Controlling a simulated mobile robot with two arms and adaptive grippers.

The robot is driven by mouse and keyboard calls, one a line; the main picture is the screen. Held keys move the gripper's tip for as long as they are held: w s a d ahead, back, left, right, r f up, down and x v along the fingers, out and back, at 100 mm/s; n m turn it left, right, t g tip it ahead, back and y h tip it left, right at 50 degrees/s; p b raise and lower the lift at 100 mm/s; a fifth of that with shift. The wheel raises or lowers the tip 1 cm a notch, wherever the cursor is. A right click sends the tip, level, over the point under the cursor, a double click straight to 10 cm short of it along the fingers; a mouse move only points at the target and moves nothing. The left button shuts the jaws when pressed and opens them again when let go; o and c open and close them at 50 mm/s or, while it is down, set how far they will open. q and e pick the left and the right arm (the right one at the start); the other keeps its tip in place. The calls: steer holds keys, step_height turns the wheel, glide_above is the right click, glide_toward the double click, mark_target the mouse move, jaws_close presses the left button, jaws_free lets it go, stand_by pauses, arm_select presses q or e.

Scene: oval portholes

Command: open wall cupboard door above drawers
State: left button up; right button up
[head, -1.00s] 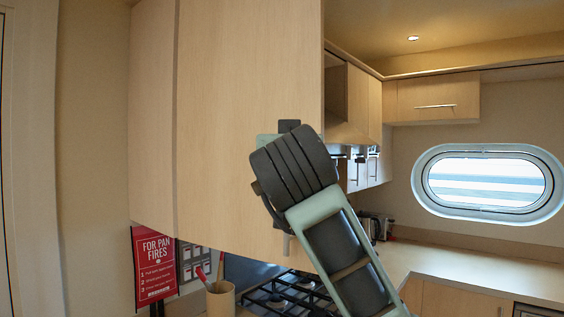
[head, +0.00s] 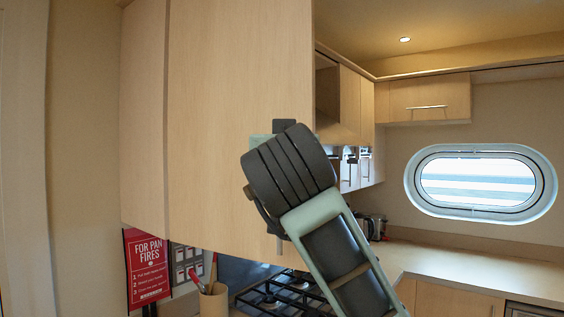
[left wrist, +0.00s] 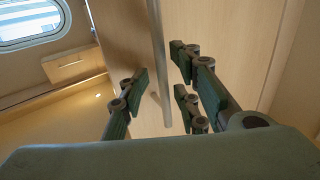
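The pale wood wall cupboard door (head: 225,120) fills the middle of the head view and looks shut, in line with the panel beside it. Its vertical bar handle (left wrist: 157,45) crosses the upper middle of the left wrist view. My right gripper is not in view.
Below the cupboard are a hob (head: 285,295), a utensil pot (head: 213,298) and a red fire sign (head: 147,268). A worktop (head: 450,272) runs right, under an oval porthole (head: 480,183). Another wall cupboard (head: 430,97) hangs at the back. The drawers are not visible.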

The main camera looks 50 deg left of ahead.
arm_select(q)
steer(key=v, duration=1)
steer(key=shift+s+d, duration=0.1)
steer(key=shift+d, duration=0.05)
